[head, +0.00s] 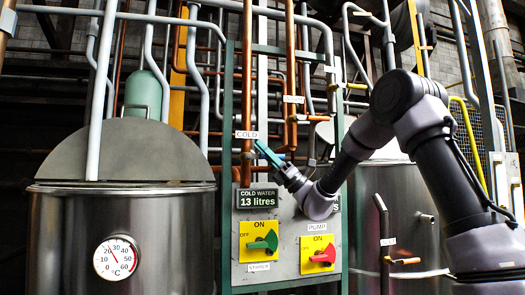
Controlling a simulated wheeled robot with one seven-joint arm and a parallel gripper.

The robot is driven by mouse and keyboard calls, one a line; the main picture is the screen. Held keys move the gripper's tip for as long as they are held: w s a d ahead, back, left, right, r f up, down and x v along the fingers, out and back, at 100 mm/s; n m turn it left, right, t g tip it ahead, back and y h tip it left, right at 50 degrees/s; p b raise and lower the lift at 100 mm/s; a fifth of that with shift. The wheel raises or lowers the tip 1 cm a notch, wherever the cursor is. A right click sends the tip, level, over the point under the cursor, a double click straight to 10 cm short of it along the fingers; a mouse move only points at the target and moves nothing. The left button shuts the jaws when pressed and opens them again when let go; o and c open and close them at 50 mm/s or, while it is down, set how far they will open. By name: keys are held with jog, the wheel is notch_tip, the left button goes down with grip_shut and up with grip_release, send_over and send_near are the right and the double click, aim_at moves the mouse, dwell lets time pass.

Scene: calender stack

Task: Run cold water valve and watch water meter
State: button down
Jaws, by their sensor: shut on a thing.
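The cold water valve handle (267,153) is a teal lever on a copper pipe beside the COLD label (246,134). It slants down to the right. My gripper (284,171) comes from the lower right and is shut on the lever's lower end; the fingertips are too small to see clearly. The water meter (258,198) is a dark display just below the valve and reads "COLD WATER 13 litres". A second display to its right is mostly hidden by my arm.
On the panel below are a green stirrer switch (264,241) and a red pump switch (323,257). A steel tank (160,245) with a dial thermometer (116,257) stands left. Another tank (412,208) is behind my arm. Vertical pipes crowd the valve.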

jog(key=shift+f, duration=0.1)
jog(key=c, duration=1.1)
grip_release()
jog(key=v, duration=1)
jog(key=shift+d+f, duration=0.25)
jog(key=shift+d, duration=0.1)
